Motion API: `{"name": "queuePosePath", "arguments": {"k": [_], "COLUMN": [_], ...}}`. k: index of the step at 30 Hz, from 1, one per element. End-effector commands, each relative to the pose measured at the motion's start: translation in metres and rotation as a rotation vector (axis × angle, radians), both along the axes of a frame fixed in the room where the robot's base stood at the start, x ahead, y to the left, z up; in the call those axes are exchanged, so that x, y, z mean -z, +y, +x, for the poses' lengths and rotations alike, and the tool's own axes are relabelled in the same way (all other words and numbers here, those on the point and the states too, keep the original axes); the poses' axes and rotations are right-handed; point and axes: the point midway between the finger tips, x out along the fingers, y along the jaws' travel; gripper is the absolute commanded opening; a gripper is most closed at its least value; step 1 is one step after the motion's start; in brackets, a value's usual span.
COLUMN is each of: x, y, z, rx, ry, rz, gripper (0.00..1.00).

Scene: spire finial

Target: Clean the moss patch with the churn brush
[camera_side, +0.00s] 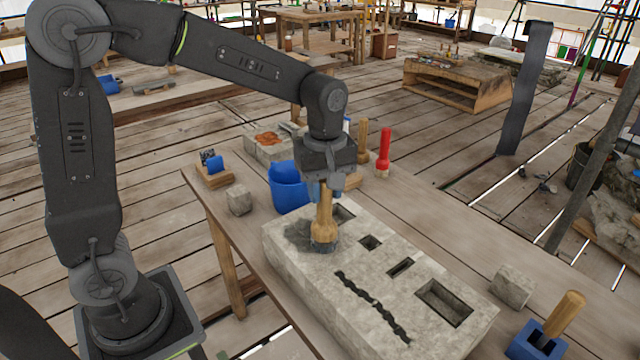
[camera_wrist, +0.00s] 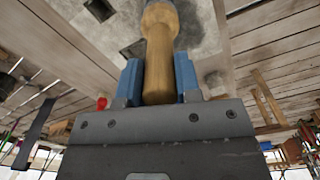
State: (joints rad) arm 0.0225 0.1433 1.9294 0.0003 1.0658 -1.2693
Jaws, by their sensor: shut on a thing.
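My gripper (camera_side: 325,187) is shut on the wooden handle of the churn brush (camera_side: 323,222), which stands about upright. In the wrist view the blue fingers (camera_wrist: 158,80) press on both sides of the handle (camera_wrist: 159,45). The brush's dark lower end is down at the stone block's (camera_side: 370,290) top face. It is at the right edge of the moss patch (camera_side: 298,234), a dark grey-green blotch near the block's far left end. I cannot tell whether the bristles touch the stone. The brush hides part of the patch.
The block's top has several square and rectangular recesses and a dark winding crack (camera_side: 372,306). A red bottle-like tool (camera_side: 383,152) stands farther back. A blue holder (camera_side: 537,341) with a wooden-handled tool is front right.

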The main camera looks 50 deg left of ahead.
Motion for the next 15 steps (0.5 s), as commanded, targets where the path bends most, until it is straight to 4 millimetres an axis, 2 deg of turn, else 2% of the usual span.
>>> {"name": "queuePosePath", "arguments": {"k": [15], "x": [-0.0011], "y": [-0.0044], "z": [-0.0013], "rx": [0.000], "ry": [0.008], "rz": [-0.003], "gripper": [0.03]}}
